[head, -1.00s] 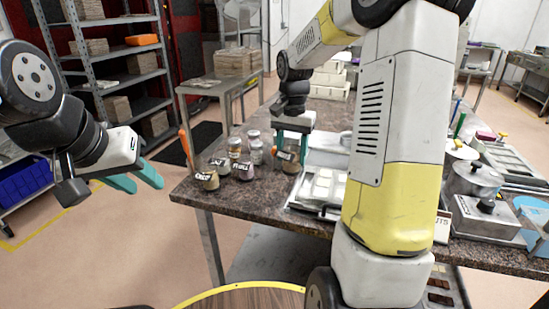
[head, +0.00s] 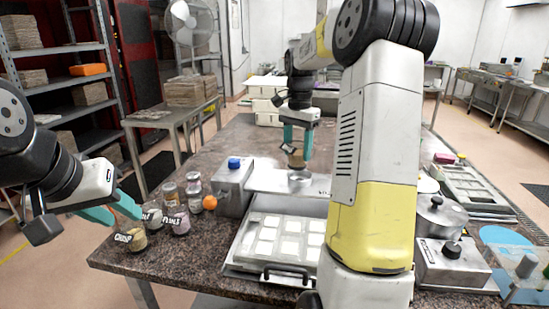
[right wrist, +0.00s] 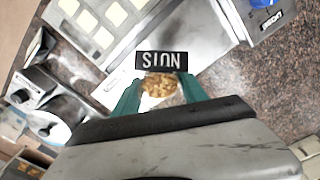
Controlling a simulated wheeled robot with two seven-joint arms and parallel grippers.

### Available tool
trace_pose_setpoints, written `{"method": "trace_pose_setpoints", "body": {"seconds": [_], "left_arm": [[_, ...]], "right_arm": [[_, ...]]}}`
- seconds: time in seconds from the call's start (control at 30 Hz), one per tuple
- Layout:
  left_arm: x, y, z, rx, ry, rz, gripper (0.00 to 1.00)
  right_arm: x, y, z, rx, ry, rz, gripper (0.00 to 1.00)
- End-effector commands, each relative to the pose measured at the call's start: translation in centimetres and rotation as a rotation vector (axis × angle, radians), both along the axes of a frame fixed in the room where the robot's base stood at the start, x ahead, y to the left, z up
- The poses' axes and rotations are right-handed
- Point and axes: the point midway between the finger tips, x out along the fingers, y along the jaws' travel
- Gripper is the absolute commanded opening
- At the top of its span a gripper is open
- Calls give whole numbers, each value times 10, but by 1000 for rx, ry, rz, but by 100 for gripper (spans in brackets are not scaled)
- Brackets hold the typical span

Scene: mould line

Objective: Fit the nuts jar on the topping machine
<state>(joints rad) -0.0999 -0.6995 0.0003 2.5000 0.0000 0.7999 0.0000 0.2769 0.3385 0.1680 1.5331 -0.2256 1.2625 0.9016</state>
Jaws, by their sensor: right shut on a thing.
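The nuts jar (head: 296,158) is held in my right gripper (head: 299,138), upright or nearly so. The topping machine appears to be the grey box with a blue cap (head: 235,186) and a pale plate reaching right. A round metal ring (head: 299,178) on that plate is just below the jar; I cannot tell whether they touch. My left gripper (head: 114,212) is open and empty, near the other jars at the table's left corner.
Several labelled jars, including a chop jar (head: 131,240) and a pearls jar (head: 178,219), stand at the left corner. An orange ball (head: 209,202) is beside them. A mould tray (head: 265,259) lies in front of the machine. A lidded pot (head: 441,216) stands to the right.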

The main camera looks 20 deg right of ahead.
Motion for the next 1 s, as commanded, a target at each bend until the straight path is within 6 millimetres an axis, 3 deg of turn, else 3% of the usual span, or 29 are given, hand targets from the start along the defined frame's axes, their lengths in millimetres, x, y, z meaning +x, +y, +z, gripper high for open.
{"method": "trace_pose_setpoints", "body": {"seconds": [0.23,0.63,1.0], "left_arm": [[0,0,0,0,-1,0,36],[0,0,0,0,-1,0,36],[0,0,0,0,0,0,36]], "right_arm": [[1,-5,0,1,2,-23,5],[1,-4,-23,1,1,-21,5],[1,-5,-25,1,-1,-21,5]]}}
